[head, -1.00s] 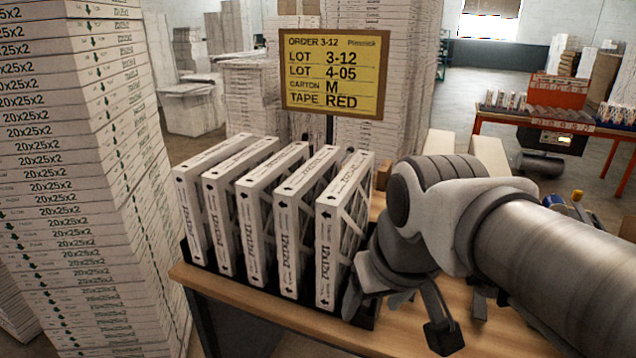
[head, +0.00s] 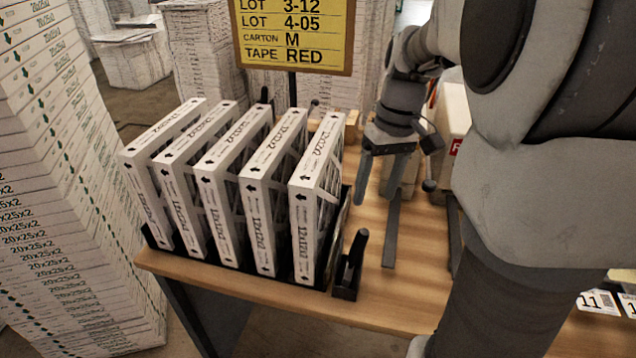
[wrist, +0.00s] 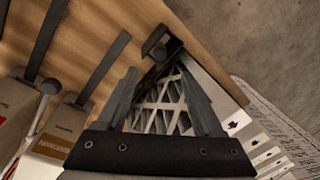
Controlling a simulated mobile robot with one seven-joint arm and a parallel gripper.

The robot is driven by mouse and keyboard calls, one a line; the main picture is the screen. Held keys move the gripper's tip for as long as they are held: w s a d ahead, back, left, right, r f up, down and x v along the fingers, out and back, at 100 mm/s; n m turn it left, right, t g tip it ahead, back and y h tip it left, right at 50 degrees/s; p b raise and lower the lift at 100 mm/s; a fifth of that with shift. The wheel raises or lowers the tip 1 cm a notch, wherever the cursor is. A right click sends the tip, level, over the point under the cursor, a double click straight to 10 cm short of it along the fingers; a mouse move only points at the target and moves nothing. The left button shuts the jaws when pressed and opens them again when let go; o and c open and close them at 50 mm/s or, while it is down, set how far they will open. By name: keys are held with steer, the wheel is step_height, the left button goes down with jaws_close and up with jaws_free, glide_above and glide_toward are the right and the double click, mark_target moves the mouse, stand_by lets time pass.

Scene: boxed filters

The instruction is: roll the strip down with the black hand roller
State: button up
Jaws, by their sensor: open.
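My gripper (head: 383,192) is open with nothing visible between its fingers; it hangs over the table, right of the filter rack. Its fingers also show in the wrist view (wrist: 157,75). A small black piece with an upright post (head: 350,268) stands near the table's front edge, beside the rack; it shows in the wrist view too (wrist: 162,46), beyond the fingertips. I cannot tell whether it is the hand roller or a holder. A white carton with a red label (head: 457,125) stands right of my gripper, partly hidden by my arm. I cannot make out the strip.
Several white-framed filters (head: 255,190) stand upright in a black rack (head: 255,280) on the wooden table (head: 400,300). A dark flat bar (head: 391,235) lies on the table. A yellow order sign (head: 293,35) stands behind. Tall filter stacks (head: 60,200) are at left.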

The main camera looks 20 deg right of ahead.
mark_target(358, 245)
steer(key=f, duration=0.4)
steer(key=a+f, duration=0.1)
steer(key=f, duration=0.4)
steer(key=a+f+b, duration=0.1)
steer(key=f, duration=0.4)
steer(key=shift+f, duration=0.25)
jaws_close()
jaws_free()
steer(key=shift+a, duration=0.15)
